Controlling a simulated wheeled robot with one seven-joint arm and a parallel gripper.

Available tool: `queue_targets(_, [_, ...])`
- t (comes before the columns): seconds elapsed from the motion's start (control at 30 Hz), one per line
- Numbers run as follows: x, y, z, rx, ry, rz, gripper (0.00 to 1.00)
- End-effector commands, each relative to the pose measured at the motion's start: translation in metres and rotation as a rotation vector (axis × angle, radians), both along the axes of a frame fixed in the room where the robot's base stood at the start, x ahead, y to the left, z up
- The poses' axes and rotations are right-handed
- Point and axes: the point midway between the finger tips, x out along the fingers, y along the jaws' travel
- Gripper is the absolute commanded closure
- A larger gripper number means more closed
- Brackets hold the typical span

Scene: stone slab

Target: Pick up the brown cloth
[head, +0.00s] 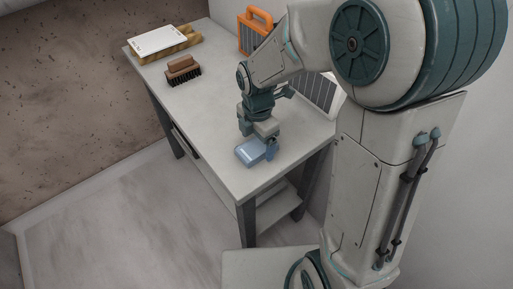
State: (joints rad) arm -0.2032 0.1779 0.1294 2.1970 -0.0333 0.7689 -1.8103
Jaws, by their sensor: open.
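I cannot make out a clear brown cloth in the head view. The brown thing that shows is a brush-like block (183,66) with a dark bristled underside, on the far part of the slab table. My gripper (260,142) points down over the near part of the table and is open. A light blue object (250,153) lies right at its fingertips; I cannot tell whether they touch it. The gripper is well apart from the brown block, nearer to the camera and to the right. My arm hides part of the table's right side.
The grey table (207,120) has bare room at its middle and left. A white board on a yellow-tan base (165,42) lies at the far left corner. An orange-handled item (258,20) stands at the back right. A dark-striped panel (318,92) stands behind my arm.

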Motion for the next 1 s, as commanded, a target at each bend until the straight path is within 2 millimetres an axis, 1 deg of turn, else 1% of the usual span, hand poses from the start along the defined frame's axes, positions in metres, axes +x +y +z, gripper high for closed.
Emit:
queue_targets(0.03, [-0.0006,0.0005,-0.0081,-0.001,0.003,0.001,0.15])
queue_targets(0.1, [-0.0005,0.0005,-0.0136,0.0,0.001,0.001,0.15])
queue_targets(0.37, [-0.0002,0.0004,-0.0161,0.001,-0.001,0.0,0.15])
queue_targets(0.4, [-0.0002,0.0004,-0.0161,0.001,-0.001,0.0,0.21])
queue_targets(0.47, [-0.0002,0.0004,-0.016,0.001,-0.001,0.0,0.38])
queue_targets(0.5, [-0.0001,0.0003,-0.016,0.001,-0.001,0.0,0.49])
queue_targets(0.53, [-0.0001,0.0003,-0.016,0.001,-0.001,0.0,0.57])
queue_targets(0.57, [-0.0001,0.0003,-0.016,0.001,-0.001,0.0,0.64])
queue_targets(0.87, [0.0,0.0004,-0.015,0.001,-0.001,0.0,0.64])
queue_targets(1.0, [0.0005,0.0005,-0.0079,0.001,-0.003,0.0,0.64])
